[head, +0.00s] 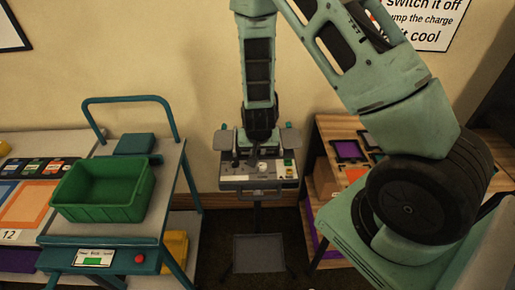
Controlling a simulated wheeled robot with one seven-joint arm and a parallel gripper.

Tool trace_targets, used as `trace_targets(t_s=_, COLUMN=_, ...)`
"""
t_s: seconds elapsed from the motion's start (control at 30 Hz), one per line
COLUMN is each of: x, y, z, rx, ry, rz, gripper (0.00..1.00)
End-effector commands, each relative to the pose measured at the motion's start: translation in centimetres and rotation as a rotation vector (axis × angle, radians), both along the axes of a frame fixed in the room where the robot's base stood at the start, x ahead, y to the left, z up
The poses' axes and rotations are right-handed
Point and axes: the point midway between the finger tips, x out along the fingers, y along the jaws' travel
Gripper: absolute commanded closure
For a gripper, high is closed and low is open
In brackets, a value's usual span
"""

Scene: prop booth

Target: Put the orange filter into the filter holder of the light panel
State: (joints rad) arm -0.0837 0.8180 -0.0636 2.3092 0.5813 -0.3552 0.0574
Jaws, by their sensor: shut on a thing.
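My gripper (252,158) hangs at the end of the arm in the middle of the picture, pointing down. It is over a grey device (260,184) with knobs, small switches and a front handle. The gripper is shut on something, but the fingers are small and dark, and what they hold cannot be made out. An orange-bordered flat sheet (27,205) lies on the left table; I cannot tell if it is the orange filter. I cannot pick out the filter holder or the light panel with certainty.
A teal cart (105,240) carries an empty-looking green crate (104,190) at left. A wooden shelf (335,130) at right holds dark-framed squares (348,150). A grey plate (259,253) sits low below the device. Dark floor shows between cart and shelf.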

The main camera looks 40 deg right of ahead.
Motion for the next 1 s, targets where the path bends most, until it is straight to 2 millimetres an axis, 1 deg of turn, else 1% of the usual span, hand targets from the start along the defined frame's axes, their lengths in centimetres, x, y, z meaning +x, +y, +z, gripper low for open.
trace_targets(t_s=0.03, x=0.02, y=-0.01, z=-0.24, rx=-0.001, ry=-0.001, rz=0.0, gripper=1.0)
trace_targets(t_s=0.47, x=0.03, y=-0.01, z=-0.25, rx=-0.001, ry=-0.001, rz=0.0, gripper=1.0)
trace_targets(t_s=1.0, x=0.03, y=-0.01, z=-1.03, rx=-0.001, ry=-0.001, rz=0.0, gripper=1.0)
